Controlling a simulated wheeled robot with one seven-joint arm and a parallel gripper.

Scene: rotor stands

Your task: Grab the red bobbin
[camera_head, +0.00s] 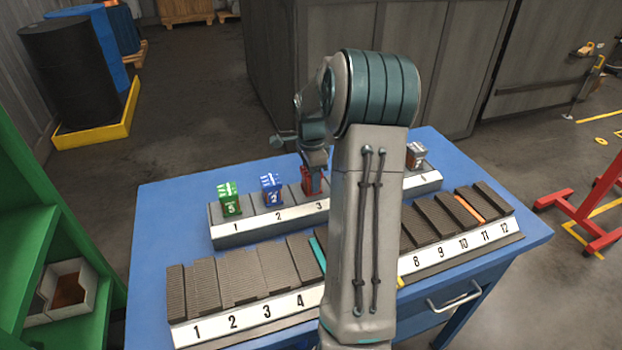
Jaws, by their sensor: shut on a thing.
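The red bobbin (308,185) stands at position 3 of the rear numbered stand (262,231) on the blue table. My gripper (313,165) reaches down onto it from above and is shut on it. The fingers are small in this view and partly hidden by my wrist. The bobbin looks upright and still at its place; I cannot tell whether it is lifted. A green bobbin (229,199) stands at position 1 and a blue bobbin (271,190) at position 2. A grey bobbin (416,154) stands near position 4.
A long front rack (250,312) numbered up to 12 holds dark ribbed plates, with teal and orange pieces among them. My arm hides its middle. Bare blue tabletop (165,222) shows at left. A green shelf (28,180) stands left, a red frame (585,205) right.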

